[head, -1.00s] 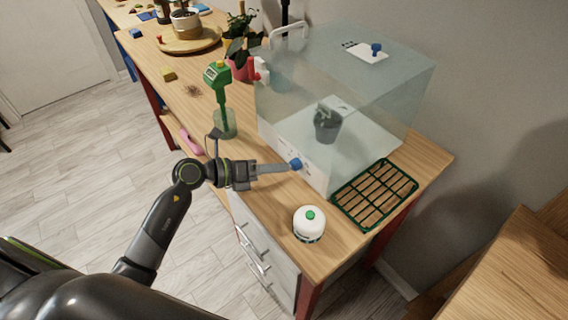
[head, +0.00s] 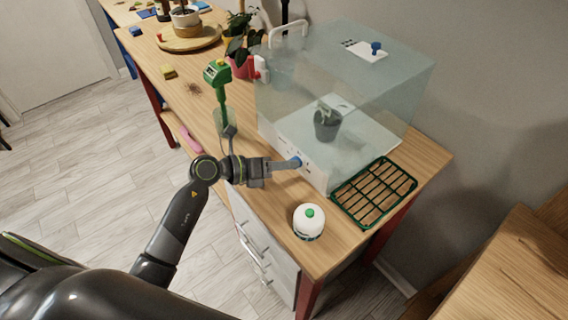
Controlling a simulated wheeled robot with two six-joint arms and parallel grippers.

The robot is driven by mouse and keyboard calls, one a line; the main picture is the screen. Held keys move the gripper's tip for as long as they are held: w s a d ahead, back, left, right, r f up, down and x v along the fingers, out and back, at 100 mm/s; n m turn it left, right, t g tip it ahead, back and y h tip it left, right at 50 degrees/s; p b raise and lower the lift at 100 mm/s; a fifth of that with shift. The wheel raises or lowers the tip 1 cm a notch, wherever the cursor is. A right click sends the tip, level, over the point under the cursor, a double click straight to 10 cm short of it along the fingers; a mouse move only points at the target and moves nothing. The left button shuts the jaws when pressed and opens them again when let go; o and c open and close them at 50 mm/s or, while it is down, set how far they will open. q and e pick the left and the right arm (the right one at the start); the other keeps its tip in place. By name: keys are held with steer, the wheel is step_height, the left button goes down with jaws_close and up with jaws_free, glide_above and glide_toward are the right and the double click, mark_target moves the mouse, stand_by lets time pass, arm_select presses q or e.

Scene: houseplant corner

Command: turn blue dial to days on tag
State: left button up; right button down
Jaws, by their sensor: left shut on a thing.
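The blue dial (head: 297,161) sits on the white front panel (head: 310,168) of a clear box (head: 345,95) on the bench. My left gripper (head: 293,163) reaches in from the left and is shut on the blue dial, with its fingers covering part of it. The dial's pointer and the marks around it are too small to read. A second blue knob (head: 376,46) stands on a white plate on top of the box. My right gripper is not in view.
A white bottle with a green cap (head: 309,221) stands in front of the box. A green wire rack (head: 374,192) lies to its right. A dark pot (head: 327,123) stands inside the box. A yellow block (head: 168,72) lies at the far left.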

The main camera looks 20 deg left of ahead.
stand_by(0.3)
arm_select(q)
steer(key=shift+s+d+r+m+y+p, duration=0.1)
steer(key=shift+m+y+p, duration=0.25)
steer(key=shift+m, duration=0.25)
steer(key=shift+r+m+y+p, duration=0.1)
steer(key=shift+m+y+p, duration=0.1)
steer(key=shift+m+y, duration=0.3)
steer(key=shift+d+f+m+t+y, duration=0.1)
steer(key=shift+m+t+y, duration=0.5)
steer(key=shift+m, duration=0.5)
steer(key=shift+s, duration=0.1)
steer(key=o, duration=1)
steer(key=v, duration=1.7)
steer(key=shift+s+r+b, duration=0.15)
steer(key=shift+r+b, duration=0.15)
steer(key=shift+b, duration=0.1)
